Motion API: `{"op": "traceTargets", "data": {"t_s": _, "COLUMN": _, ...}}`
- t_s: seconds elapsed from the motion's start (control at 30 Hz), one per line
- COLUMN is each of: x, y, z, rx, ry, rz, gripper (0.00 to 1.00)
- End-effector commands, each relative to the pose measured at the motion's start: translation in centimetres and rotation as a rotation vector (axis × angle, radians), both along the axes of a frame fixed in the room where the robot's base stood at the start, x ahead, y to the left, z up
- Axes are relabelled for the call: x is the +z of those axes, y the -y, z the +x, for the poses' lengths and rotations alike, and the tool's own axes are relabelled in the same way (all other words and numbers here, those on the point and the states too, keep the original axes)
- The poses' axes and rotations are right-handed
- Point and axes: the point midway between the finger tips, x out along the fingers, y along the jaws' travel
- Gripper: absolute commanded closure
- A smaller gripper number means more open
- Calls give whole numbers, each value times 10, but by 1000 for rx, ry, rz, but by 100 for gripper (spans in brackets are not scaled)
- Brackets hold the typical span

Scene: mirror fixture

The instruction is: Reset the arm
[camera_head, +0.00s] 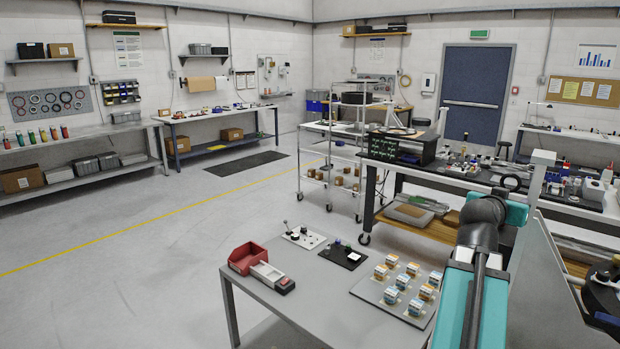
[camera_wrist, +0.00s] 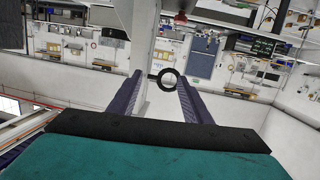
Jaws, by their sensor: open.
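My arm (camera_head: 475,300), teal and dark grey, rises at the lower right of the head view and bends at a dark joint. My gripper (camera_wrist: 160,78) shows in the wrist view with its two dark fingers spread apart. A black ring (camera_wrist: 169,71) appears between the fingertips in that view; whether it lies between them or beyond them I cannot tell. No held object is visible. The fingers cannot be made out in the head view.
A grey table (camera_head: 300,312) at the front carries a red bin (camera_head: 243,258), small fixtures and a plate with several small boxes (camera_head: 391,261). A cluttered black-topped bench (camera_head: 478,180) stands behind my arm. A wheeled rack (camera_head: 329,178) stands mid-room. The floor (camera_head: 130,270) at left is clear.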

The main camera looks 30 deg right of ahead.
Motion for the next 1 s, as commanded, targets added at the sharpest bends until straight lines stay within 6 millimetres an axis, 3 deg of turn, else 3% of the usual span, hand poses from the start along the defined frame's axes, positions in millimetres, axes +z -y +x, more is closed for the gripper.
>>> {"op": "traceTargets", "data": {"t_s": 0.27, "x": -93, "y": -46, "z": 88, "rx": 139, "ry": -94, "rz": 160, "gripper": 55}}
{"op": "traceTargets", "data": {"t_s": 0.5, "x": -175, "y": -106, "z": 154, "rx": 266, "ry": -195, "rz": 294, "gripper": 55}}
{"op": "traceTargets", "data": {"t_s": 0.8, "x": -274, "y": -201, "z": 215, "rx": 430, "ry": -345, "rz": 449, "gripper": 55}}
{"op": "traceTargets", "data": {"t_s": 1.0, "x": -338, "y": -274, "z": 241, "rx": 543, "ry": -459, "rz": 546, "gripper": 55}}
